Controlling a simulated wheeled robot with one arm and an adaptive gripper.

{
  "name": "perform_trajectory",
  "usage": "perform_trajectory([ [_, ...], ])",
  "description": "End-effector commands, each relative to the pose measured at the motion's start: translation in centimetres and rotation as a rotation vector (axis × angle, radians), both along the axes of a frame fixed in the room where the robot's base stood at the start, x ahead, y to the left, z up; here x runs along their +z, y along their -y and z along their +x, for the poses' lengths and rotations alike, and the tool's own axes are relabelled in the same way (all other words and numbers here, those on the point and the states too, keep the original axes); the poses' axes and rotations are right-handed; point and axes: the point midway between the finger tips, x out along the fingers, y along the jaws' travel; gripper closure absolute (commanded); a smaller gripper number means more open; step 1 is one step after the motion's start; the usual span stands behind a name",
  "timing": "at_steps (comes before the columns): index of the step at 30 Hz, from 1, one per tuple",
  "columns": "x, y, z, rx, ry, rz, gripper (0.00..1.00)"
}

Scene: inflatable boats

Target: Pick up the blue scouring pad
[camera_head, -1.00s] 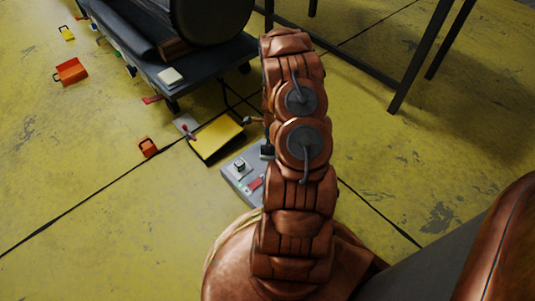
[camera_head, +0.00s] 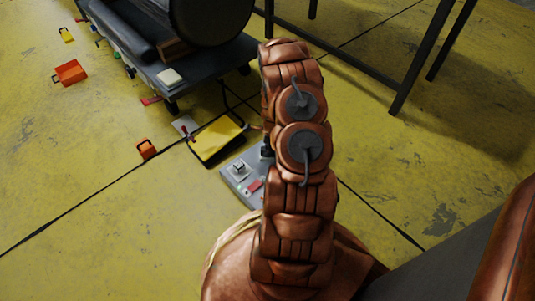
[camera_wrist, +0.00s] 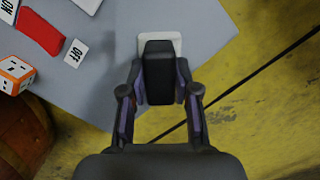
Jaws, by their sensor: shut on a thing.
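My gripper (camera_wrist: 160,98) has its two fingers closed in on a dark, block-shaped thing (camera_wrist: 159,72) in the wrist view. The block stands over a pale square plate (camera_wrist: 173,42) on a grey panel (camera_wrist: 110,55). I cannot tell whether it is fixed to that plate. It looks black or dark grey, and I cannot tell that it is the blue scouring pad. No clearly blue pad shows in either view. In the head view my arm hides most of my gripper, beside the grey panel (camera_head: 231,178).
The panel has a red switch (camera_wrist: 40,33) with ON and OFF labels. An orange and white cube (camera_wrist: 14,75) lies beside it. The head view shows a yellow tray-like thing (camera_head: 215,140), a dark cart (camera_head: 195,65), and orange items (camera_head: 70,72) on the yellow floor. A dark table frame (camera_head: 405,85) stands right.

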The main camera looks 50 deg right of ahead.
Motion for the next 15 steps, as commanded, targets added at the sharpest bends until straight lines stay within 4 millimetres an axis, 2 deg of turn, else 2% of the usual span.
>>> perform_trajectory([
  [3,0.0,0.01,0.01,0.0,0.0,0.0,1.0],
  [11,0.07,0.01,0.01,0.0,0.0,0.0,1.0],
  [15,0.75,0.04,0.02,0.0,0.001,-0.001,1.0],
])
